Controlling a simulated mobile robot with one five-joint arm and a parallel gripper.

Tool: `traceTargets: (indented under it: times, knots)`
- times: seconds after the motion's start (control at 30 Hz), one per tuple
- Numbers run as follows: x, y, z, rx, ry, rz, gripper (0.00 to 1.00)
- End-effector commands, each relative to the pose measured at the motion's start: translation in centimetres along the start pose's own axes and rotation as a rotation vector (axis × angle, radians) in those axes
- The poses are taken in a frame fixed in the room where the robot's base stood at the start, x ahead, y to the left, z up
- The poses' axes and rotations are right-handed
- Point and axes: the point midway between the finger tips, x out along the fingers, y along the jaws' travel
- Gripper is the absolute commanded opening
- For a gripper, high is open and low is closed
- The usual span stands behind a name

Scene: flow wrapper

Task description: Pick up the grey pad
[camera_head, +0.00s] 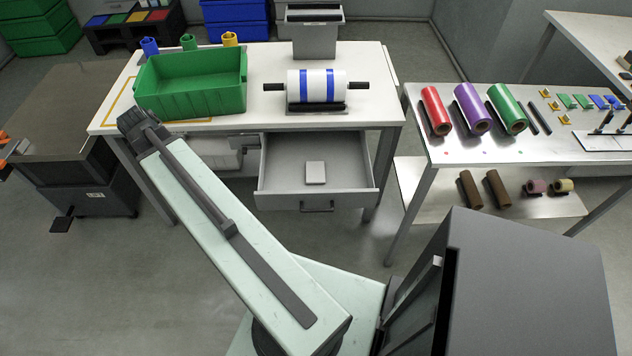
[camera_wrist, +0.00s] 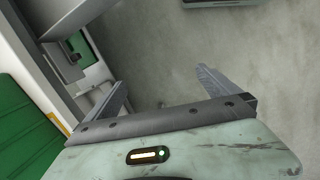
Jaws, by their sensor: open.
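The grey pad (camera_head: 315,172) is a small light-grey square lying flat in the open grey drawer (camera_head: 275,178) under the middle table. It is near the drawer's centre, with bare floor of the drawer around it. My gripper (camera_wrist: 165,88) shows in the wrist view, its two grey fingers spread wide with nothing between them. In the head view my arm stretches up and left, and its end is near the green bin, left of the drawer and apart from the pad. I cannot make out the pad in the wrist view.
The green bin (camera_head: 193,85) and a white roll with blue bands (camera_head: 318,86) stand on the table (camera_head: 376,70) above the drawer. A side table (camera_head: 545,150) at the right holds coloured rolls. A dark grey box (camera_head: 530,290) fills the lower right.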

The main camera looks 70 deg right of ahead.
Motion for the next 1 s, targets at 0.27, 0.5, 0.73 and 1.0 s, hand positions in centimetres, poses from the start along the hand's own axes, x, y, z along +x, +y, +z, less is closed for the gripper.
traceTargets:
  times: [0.27, 0.5, 0.73, 1.0]
  knots:
    - [12.3, 17.2, 20.1, -0.144, -0.189, -0.023, 1.00]
    - [14.9, 20.5, 29.0, -0.216, -0.254, -0.071, 1.00]
    - [15.9, 20.5, 29.5, -0.221, -0.256, -0.073, 1.00]
    - [17.5, 20.4, 30.1, -0.221, -0.255, -0.073, 1.00]
